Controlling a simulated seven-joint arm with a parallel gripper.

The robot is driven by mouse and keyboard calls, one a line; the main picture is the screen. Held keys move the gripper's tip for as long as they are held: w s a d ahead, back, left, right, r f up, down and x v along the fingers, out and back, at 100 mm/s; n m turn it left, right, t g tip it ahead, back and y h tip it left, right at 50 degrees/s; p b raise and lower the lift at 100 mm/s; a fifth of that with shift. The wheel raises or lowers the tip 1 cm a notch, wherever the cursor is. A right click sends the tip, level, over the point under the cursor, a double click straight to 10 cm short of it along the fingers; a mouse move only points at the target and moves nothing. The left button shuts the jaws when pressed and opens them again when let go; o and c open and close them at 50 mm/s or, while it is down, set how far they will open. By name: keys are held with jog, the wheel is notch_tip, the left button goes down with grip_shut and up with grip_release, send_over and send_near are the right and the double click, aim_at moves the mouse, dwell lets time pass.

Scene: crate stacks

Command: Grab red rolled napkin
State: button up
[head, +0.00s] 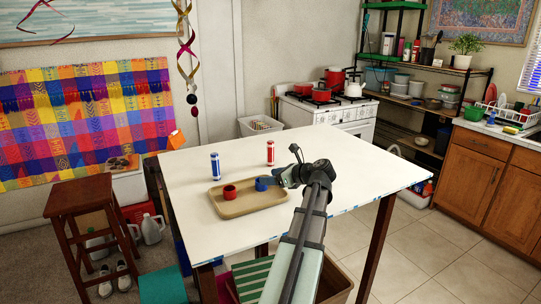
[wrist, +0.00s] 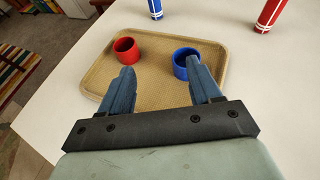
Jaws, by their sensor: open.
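The red rolled napkin (head: 270,153) stands upright on the white table behind the tray. It also shows at the top right of the wrist view (wrist: 272,13), cut off by the edge. The blue rolled napkin (head: 215,167) stands upright to its left. A red ring-like holder (wrist: 126,50) and a blue one (wrist: 184,65) stand on the tan tray (head: 236,214). My gripper (wrist: 160,67) is open with nothing between its fingers. It is over the tray, nearer the camera than the red napkin. Its right finger partly covers the blue holder in the wrist view.
The white table (head: 350,172) is clear right of the tray and around the napkins. A dark stool (head: 82,196) stands left of the table. A white stove (head: 325,112) with red pots is behind, apart from the table.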

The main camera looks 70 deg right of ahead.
jog(key=w+d+r+n+g+y, duration=0.1)
jog(key=w+d+r+n+g, duration=0.25)
jog(key=w, duration=0.75)
jog(key=w+d+r+n+y, duration=0.1)
jog(key=w+d+r+n, duration=0.1)
jog(key=w+d+r, duration=0.6)
jog(key=n+g+h, duration=0.2)
jog(key=n+g, duration=0.9)
jog(key=n, duration=0.2)
send_near(271, 150)
jog(key=x, duration=0.3)
jog(key=d+x, duration=0.1)
jog(key=x, duration=0.1)
jog(key=shift+w+d+f, duration=0.1)
jog(key=shift+d+f, duration=0.05)
jog(key=shift+d, duration=0.05)
jog(key=shift+w+x, duration=0.2)
jog(key=shift+x, duration=1.25)
jog(key=shift+w+x, duration=0.15)
jog(key=shift+x, duration=1.25)
jog(key=shift+s+d, duration=0.1)
